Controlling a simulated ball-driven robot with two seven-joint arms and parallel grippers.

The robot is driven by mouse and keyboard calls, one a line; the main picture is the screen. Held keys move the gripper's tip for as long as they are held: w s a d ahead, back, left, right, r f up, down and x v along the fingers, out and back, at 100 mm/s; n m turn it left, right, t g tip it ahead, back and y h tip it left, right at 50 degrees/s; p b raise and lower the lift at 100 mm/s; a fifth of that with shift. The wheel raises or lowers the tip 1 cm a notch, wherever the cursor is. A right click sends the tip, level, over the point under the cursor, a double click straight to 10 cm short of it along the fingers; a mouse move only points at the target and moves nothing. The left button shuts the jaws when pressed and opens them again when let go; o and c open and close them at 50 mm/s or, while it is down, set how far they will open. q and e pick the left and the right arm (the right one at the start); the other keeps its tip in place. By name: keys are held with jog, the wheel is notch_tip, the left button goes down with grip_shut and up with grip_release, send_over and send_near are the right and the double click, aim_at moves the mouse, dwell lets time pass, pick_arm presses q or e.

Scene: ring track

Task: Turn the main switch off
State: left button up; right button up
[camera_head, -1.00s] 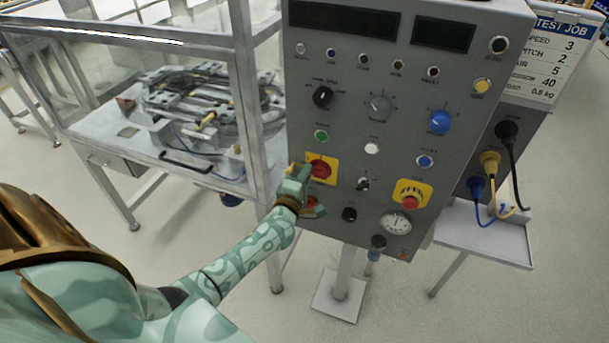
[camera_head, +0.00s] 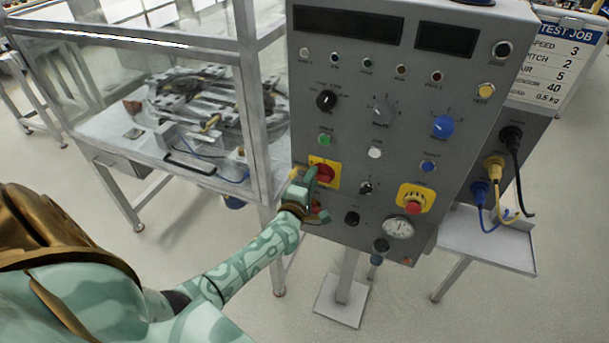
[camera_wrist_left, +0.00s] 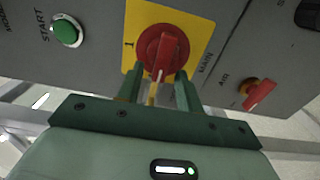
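The main switch (camera_head: 325,173) is a red rotary knob on a yellow plate, at the lower left of the grey control panel. It also shows in the left wrist view (camera_wrist_left: 168,52), its red handle pointing down towards my gripper, with an "I" mark on the plate to the left. My left gripper (camera_head: 309,179) is at the knob's left side in the head view. In the left wrist view its two green fingers (camera_wrist_left: 158,84) stand apart, one each side of the handle's lower end, with visible gaps. Contact cannot be told. My right gripper is not in view.
A red lever on an orange base (camera_wrist_left: 260,95) sits close beside the switch. The green start button (camera_wrist_left: 67,30) is on the other side. A red mushroom button (camera_head: 412,208) is further right. A glazed frame (camera_head: 247,95) stands close left of the panel.

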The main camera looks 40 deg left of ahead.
pick_arm(q)
jog(key=p+v, duration=0.1)
jog(key=v, duration=1.5)
jog(key=shift+p, duration=0.3)
jog(key=shift+d, duration=0.1)
jog(key=s+d+f+m+g+h, duration=0.25)
jog(key=s+f+m, duration=0.2)
jog(key=f, duration=0.35)
jog(key=s+d+f+m+g+h+b, duration=0.1)
jog(key=s+f+m+g, duration=0.25)
jog(key=f+m, duration=0.4)
jog(key=s+d+f+m+g+h, duration=0.15)
jog(key=s+f+m, duration=0.25)
jog(key=f, duration=0.6)
jog(key=s+f+m+g+b, duration=0.1)
jog(key=s+f+m+g, duration=0.2)
jog(key=s+f, duration=0.2)
jog(key=s+d+f+m+g+b, duration=0.1)
jog(key=s+f, duration=0.4)
jog(key=s, duration=0.6)
jog(key=s+f+m+g+y+b, duration=0.1)
jog(key=s+f+m+g, duration=0.3)
jog(key=s, duration=0.4)
jog(key=shift+s+d+f+m+g+b, duration=0.25)
jog(key=shift+f+g+b, duration=0.35)
jog(key=shift+f, duration=0.3)
